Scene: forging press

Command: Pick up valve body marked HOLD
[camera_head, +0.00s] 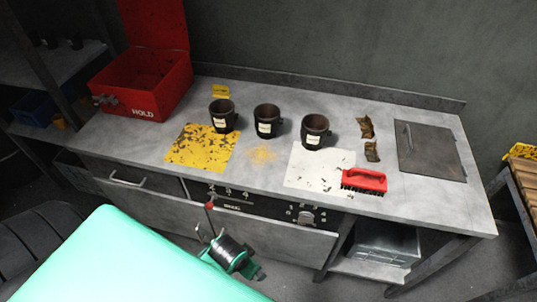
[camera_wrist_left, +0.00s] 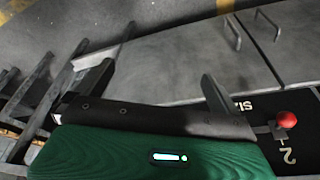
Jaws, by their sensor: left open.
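Three dark, cup-like valve bodies stand upright in a row on the grey bench: a left one (camera_head: 222,115), a middle one (camera_head: 267,120) and a right one (camera_head: 315,131). Each has a small white label, too small to read. A red open box (camera_head: 142,85) with HOLD on its front stands at the back left of the bench. My left gripper (camera_wrist_left: 157,72) is open and empty in the left wrist view, with the bench front beyond it. No valve body shows there. My right gripper is not in view.
The bench (camera_head: 405,208) has a worn yellow patch (camera_head: 200,150), a white sheet (camera_head: 318,172), a red brush (camera_head: 364,181), brown scraps (camera_head: 366,127) and a dark plate (camera_head: 430,150). A red knob (camera_wrist_left: 286,118) is right of my left gripper. Shelving stands at the far left.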

